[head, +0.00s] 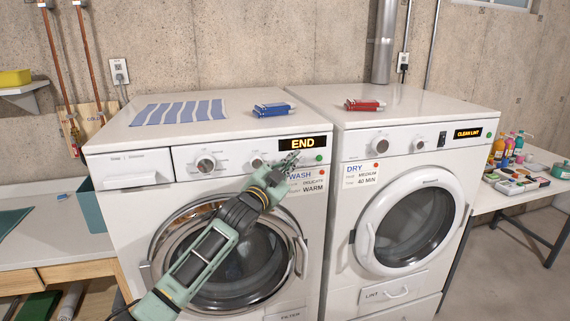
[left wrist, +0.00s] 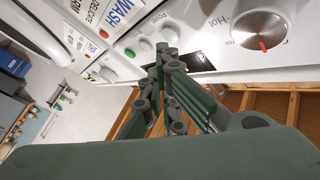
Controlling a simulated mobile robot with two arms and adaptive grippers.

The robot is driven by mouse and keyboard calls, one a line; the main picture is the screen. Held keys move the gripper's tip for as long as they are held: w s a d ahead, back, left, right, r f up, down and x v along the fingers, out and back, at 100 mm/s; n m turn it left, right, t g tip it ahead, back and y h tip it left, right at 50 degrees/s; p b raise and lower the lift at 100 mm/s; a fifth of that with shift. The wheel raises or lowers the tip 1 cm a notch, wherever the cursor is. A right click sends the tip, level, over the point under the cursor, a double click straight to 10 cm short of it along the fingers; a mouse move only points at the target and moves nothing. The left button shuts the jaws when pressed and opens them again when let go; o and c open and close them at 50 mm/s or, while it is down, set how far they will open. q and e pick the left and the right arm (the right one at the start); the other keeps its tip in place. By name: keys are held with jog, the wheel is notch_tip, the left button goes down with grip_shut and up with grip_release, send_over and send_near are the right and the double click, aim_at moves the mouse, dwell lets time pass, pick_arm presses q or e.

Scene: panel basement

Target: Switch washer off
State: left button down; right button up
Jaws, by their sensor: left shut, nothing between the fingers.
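The washer (head: 125,205) is the left white machine, with a round glass door and a lit display (head: 303,143) reading "END". Two knobs (head: 206,163) sit left of the display, and a green round button (head: 318,157) sits below its right end. My left gripper (head: 293,160) is shut and empty, its fingertips at the panel just under the display. In the left wrist view, the shut fingers (left wrist: 166,56) point at the panel, near several small round buttons (left wrist: 145,44) and a dial with a red mark (left wrist: 260,32). I cannot tell whether they touch. My right gripper is not in view.
The dryer (head: 340,240) stands right of the washer; its display reads "CLEAN LINT". A striped cloth (head: 180,112), a blue box (head: 273,109) and a red box (head: 365,105) lie on the tops. A table with paints (head: 515,180) is at right.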

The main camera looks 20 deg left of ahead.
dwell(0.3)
pick_arm(q)
jog(key=shift+w+a, duration=0.1)
jog(key=shift+w, duration=0.05)
jog(key=shift+w+a, duration=0.15)
jog(key=shift+w, duration=0.1)
jog(key=shift+w, duration=0.1)
dwell(0.7)
jog(key=shift+s+d+p, duration=0.25)
jog(key=shift+s+p, duration=0.05)
jog(key=shift+s, duration=0.25)
